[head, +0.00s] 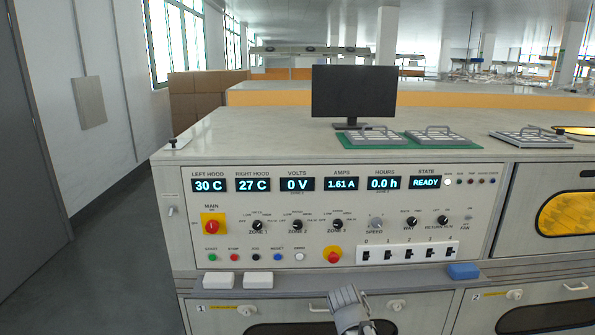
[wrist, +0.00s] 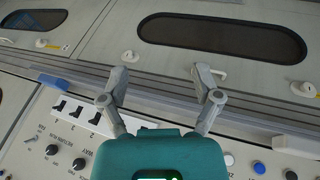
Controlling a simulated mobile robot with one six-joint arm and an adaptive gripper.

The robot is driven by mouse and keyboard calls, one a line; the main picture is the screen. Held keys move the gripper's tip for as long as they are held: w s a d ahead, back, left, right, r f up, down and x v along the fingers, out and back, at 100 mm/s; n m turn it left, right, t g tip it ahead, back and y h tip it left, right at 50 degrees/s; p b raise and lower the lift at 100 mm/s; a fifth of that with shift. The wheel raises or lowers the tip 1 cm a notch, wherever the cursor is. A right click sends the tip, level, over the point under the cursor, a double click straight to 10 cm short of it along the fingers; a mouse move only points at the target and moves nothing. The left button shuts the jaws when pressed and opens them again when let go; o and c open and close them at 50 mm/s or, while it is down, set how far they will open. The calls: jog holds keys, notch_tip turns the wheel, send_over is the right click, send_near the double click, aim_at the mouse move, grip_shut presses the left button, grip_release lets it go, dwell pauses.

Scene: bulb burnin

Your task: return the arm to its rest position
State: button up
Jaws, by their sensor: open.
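My gripper (wrist: 162,80) is open and empty in the wrist view, its two grey fingers spread apart above the teal palm. In the head view my gripper (head: 347,300) shows at the bottom middle, in front of the lower edge of the control panel (head: 190,245). It appears apart from the rocker switches and the drawers, though the exact gap to the cabinet cannot be told. The rest of my arm is mostly out of view.
Drawer fronts with windows (wrist: 222,37) are close. A monitor (head: 353,92) and trays (head: 374,136) stand on top. Floor at left is clear.

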jog(key=s+f+g+y, duration=0.1)
jog(key=s+g+y, duration=0.3)
jog(key=s, duration=0.4)
notch_tip(320, 180, up, 17)
jog(key=p, duration=1.8)
jog(key=shift+w+t, duration=0.15)
jog(key=shift+t, duration=0.15)
jog(key=shift+r, duration=0.1)
